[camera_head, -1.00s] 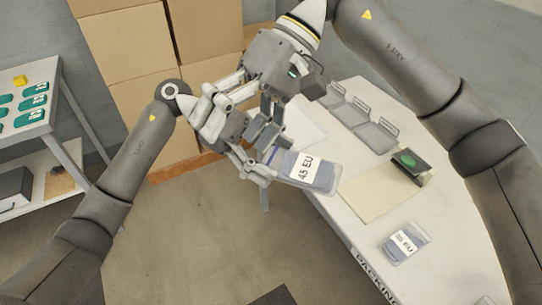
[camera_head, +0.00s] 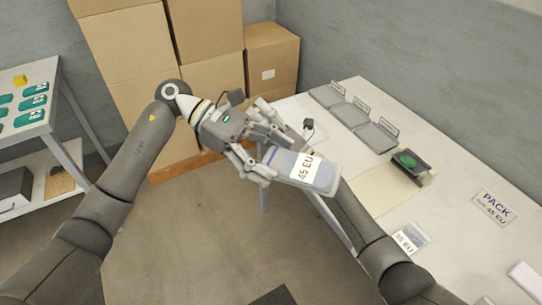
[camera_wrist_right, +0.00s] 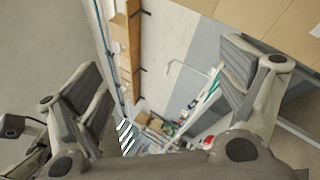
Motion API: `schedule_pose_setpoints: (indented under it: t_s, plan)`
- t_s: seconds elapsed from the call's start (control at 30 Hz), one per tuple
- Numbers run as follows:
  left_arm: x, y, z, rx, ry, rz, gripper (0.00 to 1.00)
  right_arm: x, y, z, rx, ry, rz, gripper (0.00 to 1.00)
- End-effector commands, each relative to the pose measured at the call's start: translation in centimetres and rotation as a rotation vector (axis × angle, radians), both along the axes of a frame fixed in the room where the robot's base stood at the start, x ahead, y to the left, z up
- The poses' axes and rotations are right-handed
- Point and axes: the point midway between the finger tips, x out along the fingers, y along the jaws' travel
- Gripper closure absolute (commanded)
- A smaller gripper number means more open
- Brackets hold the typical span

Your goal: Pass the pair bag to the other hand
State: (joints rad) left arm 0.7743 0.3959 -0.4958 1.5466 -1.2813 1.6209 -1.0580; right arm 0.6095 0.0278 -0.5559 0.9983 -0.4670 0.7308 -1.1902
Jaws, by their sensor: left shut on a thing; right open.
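The pair bag (camera_head: 328,177), a clear bag with blue-grey contents and a white "45 EU" label, is held in the air in the head view, in front of the packing table's left edge. My left gripper (camera_head: 268,157) is shut on its left end. My right arm comes in from the lower right and passes behind the bag; its gripper is mostly hidden there in the head view. In the right wrist view my right gripper (camera_wrist_right: 162,75) is open, its fingers wide apart, with no bag between them.
The packing table (camera_head: 445,205) carries grey trays (camera_head: 375,138), a dark device with a green top (camera_head: 406,160), another labelled bag (camera_head: 411,238) and a "PACK 45 EU" sign (camera_head: 493,208). Cardboard boxes (camera_head: 205,45) stand behind. A shelf with green cards (camera_head: 30,102) is at left.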

Motion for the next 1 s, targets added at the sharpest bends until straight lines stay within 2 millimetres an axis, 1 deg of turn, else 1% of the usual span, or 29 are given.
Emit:
schedule_pose_setpoints:
  t_s: [0.03,0.07,0.1,0.17,0.2,0.27,0.3,0.37,0.4,0.47,0.5,0.57,0.6,0.67,0.7,0.77,0.8,0.87,0.9,0.97,1.0]
  plan:
    - [0.0,0.0,0.0,-0.001,-0.001,0.0,0.6,0.0,-0.3,-3.0,0.012,0.093,-0.014,0.08]
    - [0.0,0.0,0.0,-0.001,-0.001,0.0,0.6,0.0,-0.5,-4.6,0.02,0.146,-0.022,0.08]
    - [0.0,0.0,0.0,-0.001,-0.001,0.0,0.6,0.0,-0.7,-6.8,0.029,0.216,-0.033,0.08]
    - [0.0,0.0,0.0,-0.001,-0.001,0.0,0.6,-0.3,-1.2,-10.0,0.045,0.319,-0.052,0.08]
    - [0.0,0.0,0.0,-0.001,-0.001,0.0,0.6,-0.6,-1.5,-12.2,0.055,0.387,-0.064,0.08]
    - [0.0,0.0,0.0,-0.001,-0.001,0.0,0.6,-1.2,-1.9,-15.4,0.069,0.486,-0.085,0.08]
    - [0.0,0.0,0.0,-0.001,-0.001,0.0,0.6,-1.7,-2.3,-17.5,0.081,0.55,-0.099,0.08]
    - [0.0,0.0,0.0,-0.001,-0.001,0.0,0.6,-2.6,-2.8,-20.7,0.099,0.647,-0.122,0.08]
    - [0.0,0.0,0.0,-0.001,-0.001,0.0,0.6,-3.3,-3.2,-22.7,0.112,0.71,-0.138,0.08]
    - [0.0,0.0,0.0,-0.001,-0.001,0.0,0.6,-4.4,-3.9,-25.7,0.133,0.805,-0.165,0.08]
    - [0.0,0.0,0.0,-0.001,-0.001,0.0,0.6,-5.2,-4.4,-27.7,0.149,0.868,-0.185,0.08]
    - [0.0,0.0,0.0,-0.001,-0.001,0.0,0.6,-6.5,-5.3,-30.6,0.176,0.96,-0.217,0.08]
    - [0.0,0.0,0.0,-0.001,-0.001,0.0,0.6,-7.4,-6.0,-32.5,0.195,1.022,-0.24,0.08]
    - [0.0,0.0,0.0,-0.001,-0.001,0.0,0.6,-8.9,-7.1,-35.2,0.227,1.112,-0.277,0.08]
    - [0.0,0.0,0.0,-0.001,-0.001,0.0,0.6,-10.0,-7.9,-36.9,0.25,1.171,-0.304,0.08]
    - [0.0,0.0,0.0,-0.001,-0.001,0.0,0.6,-11.6,-9.2,-39.5,0.286,1.258,-0.347,0.08]
    - [0.0,0.0,0.0,-0.001,-0.001,0.0,0.6,-12.8,-10.1,-41.1,0.311,1.315,-0.378,0.08]
    - [0.0,0.0,0.0,-0.001,-0.001,0.0,0.6,-14.6,-11.5,-43.5,0.352,1.397,-0.424,0.08]
    - [0.0,0.0,0.0,-0.001,-0.001,0.0,0.6,-15.9,-12.4,-45.1,0.38,1.45,-0.457,0.08]
    - [0.0,0.0,0.0,-0.001,-0.001,0.0,0.6,-18.0,-13.8,-47.2,0.423,1.529,-0.508,0.08]
    - [0.0,0.0,0.0,-0.001,-0.001,0.0,0.6,-19.3,-14.7,-48.6,0.453,1.577,-0.543,0.08]
